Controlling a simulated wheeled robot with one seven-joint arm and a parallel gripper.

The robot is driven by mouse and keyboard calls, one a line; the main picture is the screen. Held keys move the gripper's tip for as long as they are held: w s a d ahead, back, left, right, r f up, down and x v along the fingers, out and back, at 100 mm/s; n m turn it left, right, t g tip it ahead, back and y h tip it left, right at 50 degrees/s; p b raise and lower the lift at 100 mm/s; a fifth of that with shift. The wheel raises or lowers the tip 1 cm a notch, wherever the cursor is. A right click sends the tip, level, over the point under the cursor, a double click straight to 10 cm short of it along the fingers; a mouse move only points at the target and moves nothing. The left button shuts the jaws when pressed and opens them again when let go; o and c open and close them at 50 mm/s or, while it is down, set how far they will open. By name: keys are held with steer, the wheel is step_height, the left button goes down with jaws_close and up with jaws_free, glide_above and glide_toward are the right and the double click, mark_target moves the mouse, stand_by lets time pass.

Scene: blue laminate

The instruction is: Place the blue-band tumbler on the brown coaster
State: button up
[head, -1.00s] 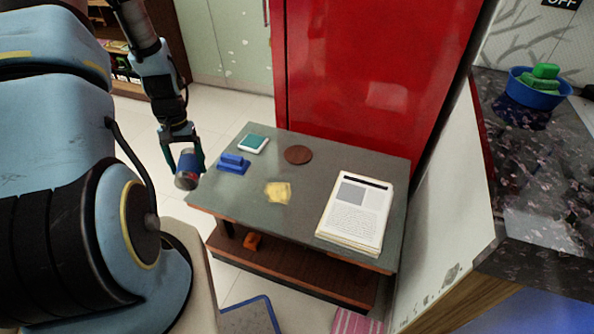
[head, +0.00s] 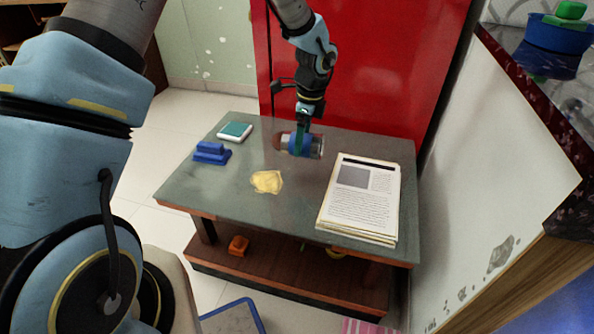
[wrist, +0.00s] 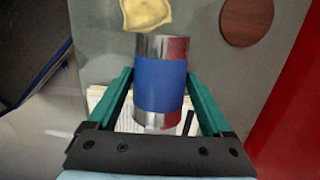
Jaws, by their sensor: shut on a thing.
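The brown coaster (wrist: 246,20) is a flat round disc at the top right of the wrist view, apart from the tumbler. In the head view the coaster (head: 278,141) is mostly hidden behind the tumbler and gripper, with only a reddish-brown edge showing.
The grey table (head: 215,185) holds a yellow cloth (head: 267,181), a stack of printed pages (head: 362,195), a blue block-like object (head: 211,153) and a teal-topped white box (head: 235,131). A red panel (head: 370,70) stands behind the table. The table's front left is clear.

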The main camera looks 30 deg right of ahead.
step_height(320, 180, down, 10)
steer(key=shift+r+b, duration=0.2)
steer(key=shift+b, duration=0.35)
steer(key=shift+f, duration=0.1)
